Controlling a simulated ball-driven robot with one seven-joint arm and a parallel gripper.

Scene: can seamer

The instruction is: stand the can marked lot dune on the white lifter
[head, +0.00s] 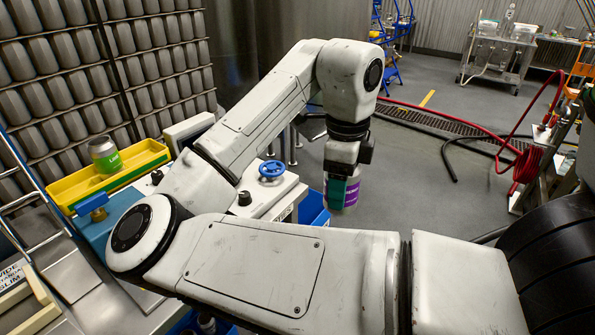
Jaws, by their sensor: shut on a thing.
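My gripper (346,174) hangs pointing down past the bent arm, right of the middle in the head view. It is shut on a metal can with a purple label (351,196), held upright in the air over the floor. Another can, with a green label (107,161), stands in a yellow tray (136,173) at the left. I cannot make out the white lifter; my arm covers much of the middle.
A white machine housing with a blue handwheel (272,169) stands left of the held can. A blue bin (313,207) is below it. Racks of grey containers (98,74) line the back left.

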